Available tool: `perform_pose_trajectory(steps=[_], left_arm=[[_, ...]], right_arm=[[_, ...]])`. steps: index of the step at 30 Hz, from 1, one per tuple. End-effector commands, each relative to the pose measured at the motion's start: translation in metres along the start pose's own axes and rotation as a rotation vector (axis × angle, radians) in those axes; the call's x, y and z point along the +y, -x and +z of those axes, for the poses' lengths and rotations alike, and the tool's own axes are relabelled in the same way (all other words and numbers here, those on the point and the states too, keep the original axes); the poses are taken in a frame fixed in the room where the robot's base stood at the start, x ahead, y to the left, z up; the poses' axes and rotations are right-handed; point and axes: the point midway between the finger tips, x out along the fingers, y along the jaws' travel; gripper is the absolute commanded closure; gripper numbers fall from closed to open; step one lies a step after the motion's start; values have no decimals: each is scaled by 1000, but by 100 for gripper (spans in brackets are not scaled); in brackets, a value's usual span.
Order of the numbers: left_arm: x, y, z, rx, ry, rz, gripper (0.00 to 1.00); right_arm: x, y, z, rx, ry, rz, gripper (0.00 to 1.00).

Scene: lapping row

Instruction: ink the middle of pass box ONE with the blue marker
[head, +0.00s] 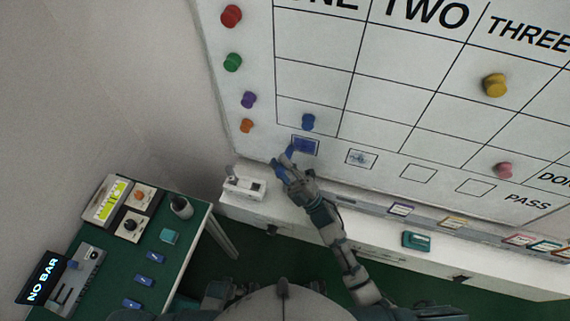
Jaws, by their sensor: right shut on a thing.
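Pass box ONE (307,146) is the leftmost small box along the bottom of the whiteboard (400,130). Blue ink fills much of its middle. My right gripper (287,165) is at the board's lower edge, just below and left of this box. It is shut on the blue marker (289,153), whose upper end is close to the box's lower left corner. I cannot tell whether the tip touches the board. The fingers hide part of the marker. My left gripper is not in view.
The second pass box (361,158) has a bluish mark; the two further right look blank. A blue magnet (308,121) sits just above box ONE. A white device (244,185) and a teal eraser-like block (416,241) are on the ledge. A green bench (185,240) stands left.

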Motion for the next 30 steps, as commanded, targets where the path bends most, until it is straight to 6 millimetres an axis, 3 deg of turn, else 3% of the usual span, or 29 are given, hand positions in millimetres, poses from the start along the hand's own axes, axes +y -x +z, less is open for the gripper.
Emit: perform_pose_trajectory(steps=[5,19,30], left_arm=[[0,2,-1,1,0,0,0],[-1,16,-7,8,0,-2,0],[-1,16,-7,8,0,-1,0]], right_arm=[[-1,1,-6,0,-1,0,100],[-12,14,-52,0,-1,0,100],[-14,15,-56,0,-1,0,100]])
